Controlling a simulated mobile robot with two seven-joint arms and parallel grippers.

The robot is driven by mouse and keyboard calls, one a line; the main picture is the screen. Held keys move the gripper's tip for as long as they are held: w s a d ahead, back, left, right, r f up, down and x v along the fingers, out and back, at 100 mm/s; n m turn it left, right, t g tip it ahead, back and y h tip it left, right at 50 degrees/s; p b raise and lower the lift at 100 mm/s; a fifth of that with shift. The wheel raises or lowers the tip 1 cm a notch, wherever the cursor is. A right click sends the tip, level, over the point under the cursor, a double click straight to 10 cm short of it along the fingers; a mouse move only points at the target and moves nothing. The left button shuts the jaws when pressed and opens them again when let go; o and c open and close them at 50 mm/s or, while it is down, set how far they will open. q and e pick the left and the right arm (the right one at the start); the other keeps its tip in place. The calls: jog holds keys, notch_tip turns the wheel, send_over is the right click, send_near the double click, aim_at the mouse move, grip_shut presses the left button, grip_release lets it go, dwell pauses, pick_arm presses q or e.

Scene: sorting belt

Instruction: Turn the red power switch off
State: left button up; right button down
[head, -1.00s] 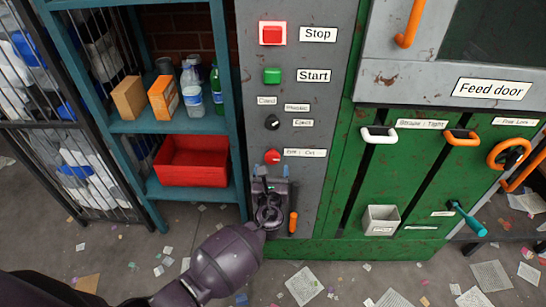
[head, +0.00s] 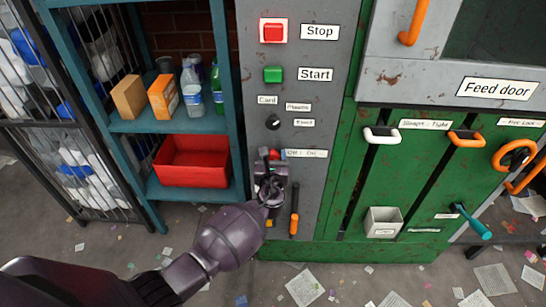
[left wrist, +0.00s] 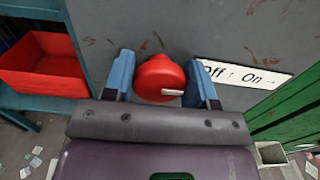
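The red power switch (left wrist: 158,78) is a round red knob with a white pointer mark, on the grey panel beside the label "Off : On" (left wrist: 243,76). In the wrist view the white mark points right, towards the label. My left gripper (left wrist: 163,80) is open, with one blue fingertip on each side of the knob. I cannot tell whether the fingers touch it. In the head view the left gripper (head: 270,158) reaches up to the switch (head: 274,154) and hides most of it. My right gripper is not in view.
Above the switch are a black selector knob (head: 273,124), a green start button (head: 273,75) and a red stop button (head: 273,33). An orange handle (head: 294,222) is just right of my gripper. A red bin (head: 192,161) stands on the shelf to the left.

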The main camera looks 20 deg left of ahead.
pick_arm(q)
jog(key=c, duration=0.4)
